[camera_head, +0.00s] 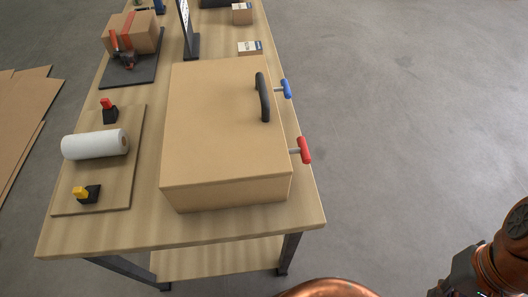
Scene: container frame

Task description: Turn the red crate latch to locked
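A closed light-wood crate (215,130) stands on the wooden table. A black handle (263,97) is fixed on its lid near the right edge. The red latch (305,150) sticks out on a grey shaft from the crate's right side, near the front; its red grip is slightly tilted from upright. A similar blue latch (287,88) sticks out farther back on the same side. Copper and black parts of my arm show at the lower right, well apart from the crate. My gripper's fingertips cannot be made out in this view.
The table (250,226) has a board at left with a white roll (95,144), a red-topped block (108,110) and a yellow-topped block (87,194). Boxes (131,33) stand at the back. The floor (420,110) right of the table is clear.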

